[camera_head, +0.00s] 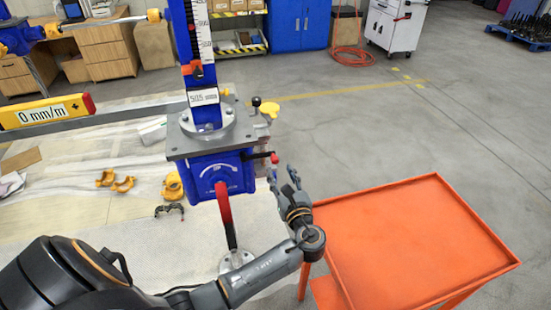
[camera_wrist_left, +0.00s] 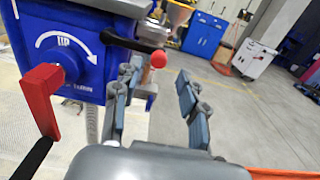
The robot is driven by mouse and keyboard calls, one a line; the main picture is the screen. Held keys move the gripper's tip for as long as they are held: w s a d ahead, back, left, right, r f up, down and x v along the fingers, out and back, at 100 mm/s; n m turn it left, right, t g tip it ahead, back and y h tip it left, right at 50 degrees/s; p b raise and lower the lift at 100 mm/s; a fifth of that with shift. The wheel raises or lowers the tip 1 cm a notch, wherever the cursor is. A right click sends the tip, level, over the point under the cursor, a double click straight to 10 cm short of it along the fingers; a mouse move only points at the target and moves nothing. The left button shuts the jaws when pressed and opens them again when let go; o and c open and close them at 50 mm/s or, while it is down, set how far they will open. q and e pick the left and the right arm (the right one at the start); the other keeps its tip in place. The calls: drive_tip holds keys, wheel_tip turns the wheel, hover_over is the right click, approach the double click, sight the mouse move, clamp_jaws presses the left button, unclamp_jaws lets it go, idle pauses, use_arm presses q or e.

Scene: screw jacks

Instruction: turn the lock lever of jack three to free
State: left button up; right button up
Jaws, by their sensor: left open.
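The blue jack (camera_head: 215,172) stands in the middle of the head view, with a scaled column above its grey plate. Its lock lever (camera_head: 262,155) is a black bar with a red ball end, reaching right from the housing. In the left wrist view the lever (camera_wrist_left: 132,42) points right, its red ball (camera_wrist_left: 158,60) just beyond the fingertips. My left gripper (camera_head: 282,175) is open and empty, just below and right of the ball. In the left wrist view its fingers (camera_wrist_left: 160,82) stand apart with the ball showing between them. I cannot tell any contact.
A red crank arm (camera_head: 223,202) hangs from the jack's front; it also shows in the left wrist view (camera_wrist_left: 42,100). An orange table (camera_head: 415,240) stands at right. A yellow knob (camera_head: 269,109) sits above the lever. A level bar (camera_head: 110,114) extends left.

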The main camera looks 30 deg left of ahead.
sight(276, 162)
use_arm(q)
drive_tip(key=x, duration=0.6)
drive_tip(key=shift+c, duration=0.5)
clamp_jaws()
